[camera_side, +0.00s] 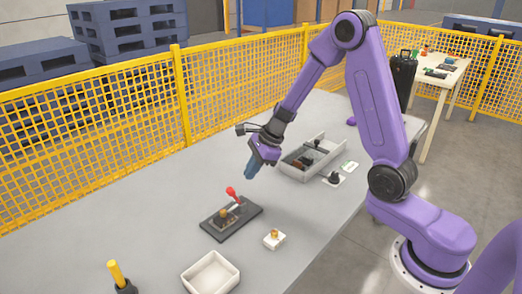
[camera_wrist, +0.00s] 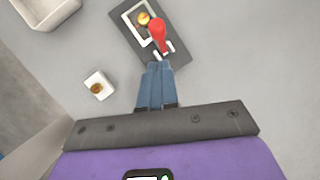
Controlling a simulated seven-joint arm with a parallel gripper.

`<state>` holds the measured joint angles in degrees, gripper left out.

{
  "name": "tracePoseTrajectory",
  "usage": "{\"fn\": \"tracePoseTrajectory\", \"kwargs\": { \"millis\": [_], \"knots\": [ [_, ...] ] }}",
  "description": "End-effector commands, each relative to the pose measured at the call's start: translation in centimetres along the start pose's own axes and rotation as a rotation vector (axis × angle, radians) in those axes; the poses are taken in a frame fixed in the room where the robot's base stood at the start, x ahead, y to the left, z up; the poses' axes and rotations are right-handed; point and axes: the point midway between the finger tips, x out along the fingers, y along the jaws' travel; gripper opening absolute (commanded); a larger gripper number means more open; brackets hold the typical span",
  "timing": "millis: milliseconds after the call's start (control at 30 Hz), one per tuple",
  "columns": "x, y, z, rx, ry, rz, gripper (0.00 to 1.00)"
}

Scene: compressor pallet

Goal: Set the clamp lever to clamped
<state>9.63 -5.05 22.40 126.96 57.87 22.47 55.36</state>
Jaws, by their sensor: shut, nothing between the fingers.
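The clamp lever has a red handle (camera_side: 232,193) and stands tilted up from a dark base plate (camera_side: 245,216) on the table. A brass-coloured round part (camera_side: 222,214) sits on the plate beside it. In the wrist view the red handle (camera_wrist: 157,32) lies just ahead of my fingertips, over the dark plate (camera_wrist: 125,22). My gripper (camera_side: 250,174) is above and behind the lever in the side view, apart from it. In the wrist view its blue fingers (camera_wrist: 155,68) are together with nothing between them. Whether the lever is clamped I cannot tell.
A small white block with a brass top (camera_side: 274,239) and an empty white tray (camera_side: 211,275) stand in front. A yellow-handled tool (camera_side: 116,274) is at front left. A grey bin (camera_side: 290,165) with dark parts stands behind right. The table's left side is clear.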

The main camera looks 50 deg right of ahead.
Motion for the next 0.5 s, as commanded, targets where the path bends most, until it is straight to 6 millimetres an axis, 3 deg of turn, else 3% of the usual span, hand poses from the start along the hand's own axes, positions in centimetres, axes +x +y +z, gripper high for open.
{"fn": "tracePoseTrajectory", "kwargs": {
  "millis": [300,500],
  "knots": [
    [-5.0,0.0,0.4,-0.001,0.000,-0.006,0.00],
    [-7.3,0.2,0.6,0.001,0.001,-0.003,0.00]
  ]
}}
